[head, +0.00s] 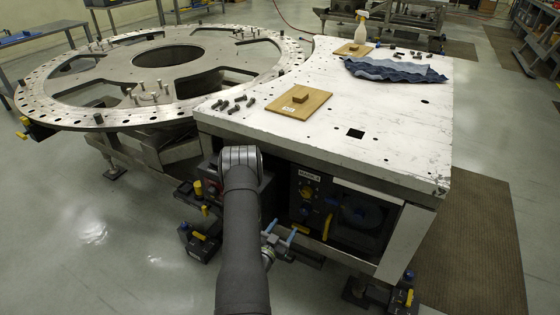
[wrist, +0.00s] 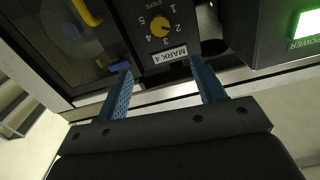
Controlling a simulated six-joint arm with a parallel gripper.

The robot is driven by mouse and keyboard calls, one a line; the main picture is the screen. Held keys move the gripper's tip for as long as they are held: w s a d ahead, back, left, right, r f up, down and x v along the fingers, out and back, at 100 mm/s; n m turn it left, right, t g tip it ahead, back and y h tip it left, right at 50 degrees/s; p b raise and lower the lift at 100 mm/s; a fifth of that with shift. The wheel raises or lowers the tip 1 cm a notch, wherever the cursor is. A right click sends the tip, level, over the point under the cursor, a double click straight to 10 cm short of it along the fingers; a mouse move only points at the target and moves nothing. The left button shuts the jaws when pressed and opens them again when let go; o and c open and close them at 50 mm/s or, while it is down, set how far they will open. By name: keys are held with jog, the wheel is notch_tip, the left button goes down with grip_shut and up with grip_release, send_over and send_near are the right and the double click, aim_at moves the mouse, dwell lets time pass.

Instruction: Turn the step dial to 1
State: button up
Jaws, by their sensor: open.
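The step dial is a round yellow knob (wrist: 159,26) on a dark panel, ringed by the numbers 1 to 5. A small dark mark on it seems to point toward 2 or 3, but I cannot tell which. A white "MARK 4" label (wrist: 170,54) sits beside it. In the head view the dial (head: 307,191) is small, on the front of the workbench. My gripper (wrist: 160,70) is open and empty, its two blue fingers apart and pointing at the panel, short of the dial. In the head view my gripper (head: 281,230) is low, left of and below the dial.
A yellow handle (wrist: 87,12) is left of the dial panel; a box with a lit green power button (wrist: 307,23) is to the right. Above is the white bench top (head: 380,130), with a wooden board (head: 310,106) and blue cloth (head: 395,70). A large turret plate (head: 90,122) stands left.

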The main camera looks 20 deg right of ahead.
jog(key=m, duration=0.7)
send_near(305, 195)
jog(key=x, duration=0.9)
jog(key=shift+r, duration=0.1)
jog(key=c, duration=1)
